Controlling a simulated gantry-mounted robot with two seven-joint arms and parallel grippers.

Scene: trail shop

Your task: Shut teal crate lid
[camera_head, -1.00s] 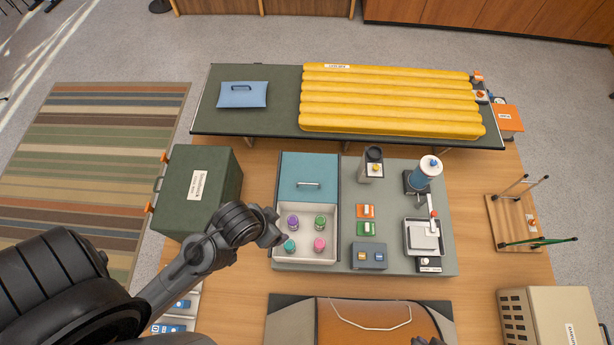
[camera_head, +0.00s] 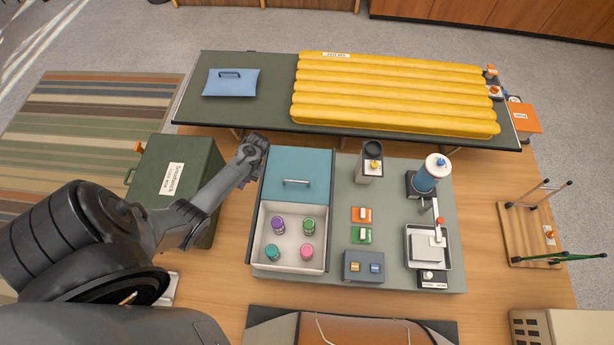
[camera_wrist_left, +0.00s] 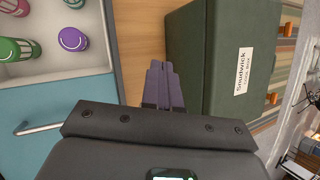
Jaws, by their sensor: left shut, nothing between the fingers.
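The teal crate lid (camera_head: 297,167) with a silver bar handle (camera_head: 296,183) covers the far half of a crate. The near half of the crate is open, and its pale wall (camera_head: 290,268) and floor show. Several bottles stand inside, among them a purple one (camera_head: 278,226) and a green one (camera_head: 309,225). My left gripper (camera_head: 256,144) is shut and empty beside the lid's far left corner. In the left wrist view its fingers (camera_wrist_left: 163,85) show between the crate and a green box, with the teal lid (camera_wrist_left: 55,105) on the left. My right gripper is not in view.
A dark green box (camera_head: 178,170) stands left of the crate, under my left forearm. A grinder-like device (camera_head: 428,175), a container (camera_head: 371,163) and a scale (camera_head: 428,245) stand to the right. A long table (camera_head: 270,105) with a yellow mat (camera_head: 395,95) lies behind.

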